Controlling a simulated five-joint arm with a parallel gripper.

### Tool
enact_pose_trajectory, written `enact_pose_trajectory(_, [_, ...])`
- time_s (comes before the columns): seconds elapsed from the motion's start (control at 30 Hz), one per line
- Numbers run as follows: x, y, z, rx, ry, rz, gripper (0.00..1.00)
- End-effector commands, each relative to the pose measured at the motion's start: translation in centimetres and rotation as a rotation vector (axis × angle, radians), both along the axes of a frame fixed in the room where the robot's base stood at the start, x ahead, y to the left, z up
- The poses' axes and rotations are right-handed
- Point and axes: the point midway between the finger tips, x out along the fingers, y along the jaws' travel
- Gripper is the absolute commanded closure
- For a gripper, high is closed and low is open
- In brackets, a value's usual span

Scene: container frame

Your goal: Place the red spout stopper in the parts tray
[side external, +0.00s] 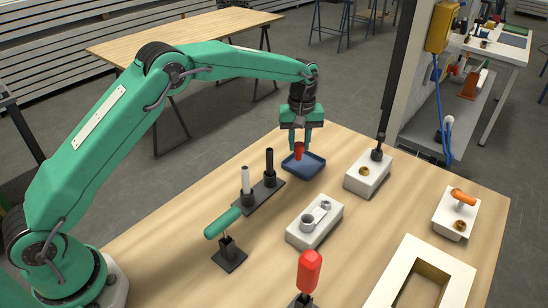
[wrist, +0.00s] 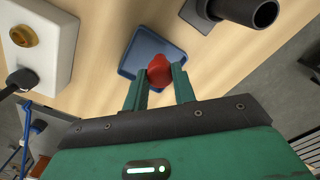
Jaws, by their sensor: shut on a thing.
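The red spout stopper (side external: 299,149) is held between the fingers of my gripper (side external: 299,143), which is shut on it. The stopper also shows in the wrist view (wrist: 160,71), between the two green fingertips (wrist: 160,80). The blue parts tray (side external: 312,166) lies on the wooden table below the stopper, and it also shows in the wrist view (wrist: 130,62). In the side view the stopper hangs over the tray's left part. I cannot tell whether the stopper touches the tray.
White blocks (side external: 366,178) stand to the right and in front (side external: 318,228). A green-handled piece (side external: 222,224) and a red-topped piece (side external: 309,270) stand nearer the front.

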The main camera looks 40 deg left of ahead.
Motion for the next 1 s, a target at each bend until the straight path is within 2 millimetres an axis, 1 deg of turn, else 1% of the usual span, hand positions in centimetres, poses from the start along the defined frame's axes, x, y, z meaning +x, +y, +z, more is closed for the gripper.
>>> enact_pose_trajectory(0.13, [-0.1,0.0,-0.8,0.001,0.002,0.0,1.0])
enact_pose_trajectory(0.3, [-0.1,0.0,-2.8,0.001,0.004,0.0,1.0])
enact_pose_trajectory(0.4, [-0.1,0.0,-3.6,0.0,0.001,0.0,1.0])
enact_pose_trajectory(0.5, [0.0,0.0,-4.0,0.0,0.001,0.001,1.0])
enact_pose_trajectory(0.9, [0.0,0.0,-4.3,0.0,0.001,0.001,1.0])
enact_pose_trajectory(0.93, [0.0,0.0,-4.3,0.0,0.0,0.001,0.68])
enact_pose_trajectory(1.0, [0.0,0.0,-4.3,0.0,0.0,0.001,0.54])
